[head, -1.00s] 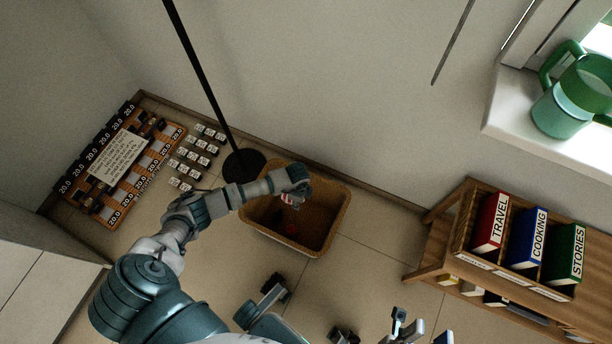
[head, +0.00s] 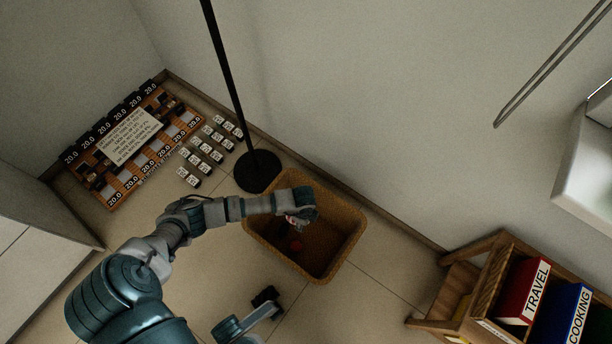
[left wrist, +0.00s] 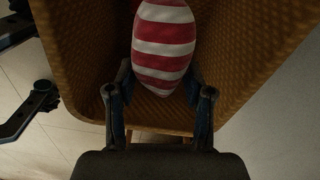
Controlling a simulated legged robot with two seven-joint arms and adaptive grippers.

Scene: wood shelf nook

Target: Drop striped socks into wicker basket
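The wicker basket (head: 349,249) is a tan woven open bin on the floor, at the middle of the head view. Its woven wall (left wrist: 75,60) fills much of the left wrist view. My left gripper (head: 294,219) is over the basket opening. In the left wrist view the red-and-white striped socks (left wrist: 163,45) are a rounded bundle between its two fingers, which close against the bundle's near end. In the head view only a small striped patch shows beside the gripper.
A small red thing (head: 295,245) shows inside the basket. A black pole with a round base (head: 258,172) stands close behind the basket. An orange rack (head: 133,138) and rows of small white-topped blocks (head: 209,152) lie to the left. A wooden book shelf (head: 497,262) stands at the right.

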